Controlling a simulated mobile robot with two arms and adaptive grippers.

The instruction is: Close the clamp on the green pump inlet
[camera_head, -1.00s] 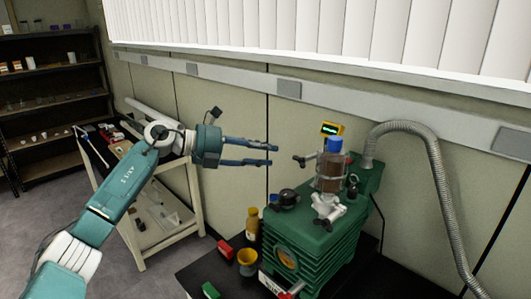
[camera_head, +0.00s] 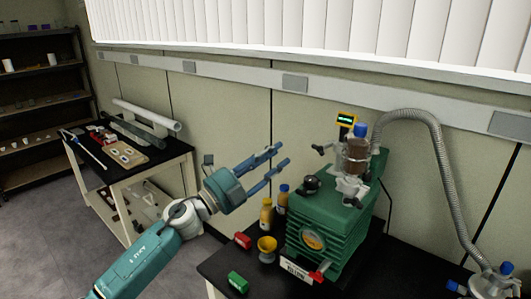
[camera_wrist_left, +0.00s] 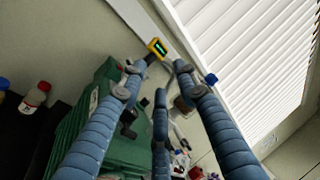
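The green pump (camera_head: 325,222) stands on a black bench. On its top is a clear vessel with brown contents (camera_head: 356,160) and a blue cap. Silvery winged metal fittings, apparently the clamp (camera_head: 350,187), sit at the vessel's foot; whether it is open or shut cannot be told. My left gripper (camera_head: 281,156) is open and empty, left of the vessel and apart from it, fingers pointing up and right. In the left wrist view its fingers (camera_wrist_left: 160,90) are spread, with the pump (camera_wrist_left: 95,115) behind them, partly hiding the fittings. My right gripper is out of view.
A small yellow-framed display (camera_head: 346,120) stands behind the vessel. A ribbed grey hose (camera_head: 440,160) arches right of it.

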